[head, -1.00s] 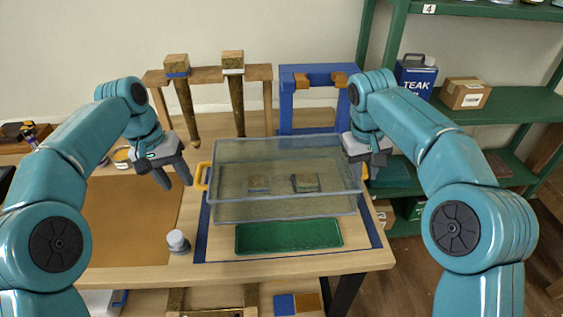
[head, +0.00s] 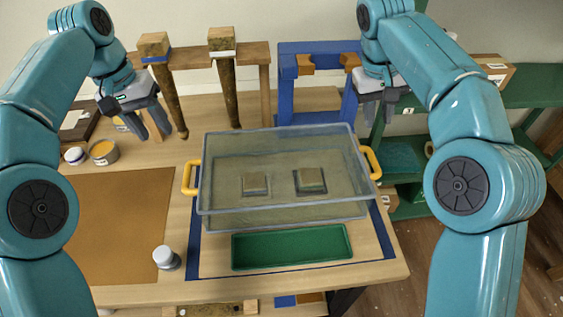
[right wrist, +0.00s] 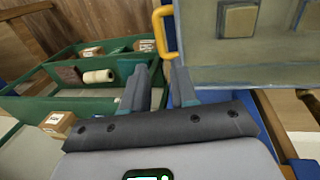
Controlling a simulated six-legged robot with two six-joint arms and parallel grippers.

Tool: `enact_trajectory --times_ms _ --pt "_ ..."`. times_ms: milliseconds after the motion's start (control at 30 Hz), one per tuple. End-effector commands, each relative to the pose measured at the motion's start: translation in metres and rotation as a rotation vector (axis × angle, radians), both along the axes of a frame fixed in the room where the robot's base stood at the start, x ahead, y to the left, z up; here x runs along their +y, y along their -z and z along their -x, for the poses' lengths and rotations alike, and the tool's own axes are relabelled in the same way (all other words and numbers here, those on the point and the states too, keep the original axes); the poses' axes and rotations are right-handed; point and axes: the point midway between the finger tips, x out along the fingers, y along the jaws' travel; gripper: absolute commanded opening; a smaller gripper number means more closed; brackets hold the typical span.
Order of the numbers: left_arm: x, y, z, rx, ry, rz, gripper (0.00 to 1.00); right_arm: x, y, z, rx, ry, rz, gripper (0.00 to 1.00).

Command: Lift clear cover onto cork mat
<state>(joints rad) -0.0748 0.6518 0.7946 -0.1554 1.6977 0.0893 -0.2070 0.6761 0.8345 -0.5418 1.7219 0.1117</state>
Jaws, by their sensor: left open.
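The clear cover (head: 282,215) is a see-through box with a yellow handle on its left (head: 188,178) and right (head: 371,163). It stands over two small square blocks on the blue-edged board, right of the brown cork mat (head: 118,215). The cork mat is bare. My left gripper (head: 156,128) is open and empty, above and left of the left handle. My right gripper (head: 377,112) is open and empty, above the right handle. In the right wrist view the right handle (right wrist: 163,32) is beyond the fingertips (right wrist: 163,75), apart from them.
A green tray (head: 292,247) lies in front of the cover. A grey-white knob (head: 166,258) stands by the mat's right edge. Round tins (head: 103,152) are behind the mat. A wooden rack (head: 265,90) and a blue stand (head: 286,85) are at the back. Green shelves (head: 510,100) are at right.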

Motion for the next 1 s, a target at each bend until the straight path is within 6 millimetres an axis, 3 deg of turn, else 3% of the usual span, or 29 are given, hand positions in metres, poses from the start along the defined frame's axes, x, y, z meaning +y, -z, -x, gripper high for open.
enact_trajectory --times_ms 300,467,1000 --pt "-0.001 0.000 0.006 0.000 0.000 0.000 0.45 -0.001 0.001 0.007 0.001 0.001 0.000 0.28" --pt "-0.003 0.013 0.007 0.004 0.001 0.000 0.45 -0.004 0.013 0.007 0.003 0.001 0.001 0.28" --pt "-0.024 0.116 0.003 0.005 0.002 0.000 0.45 -0.025 0.117 0.003 0.005 0.001 0.001 0.28"
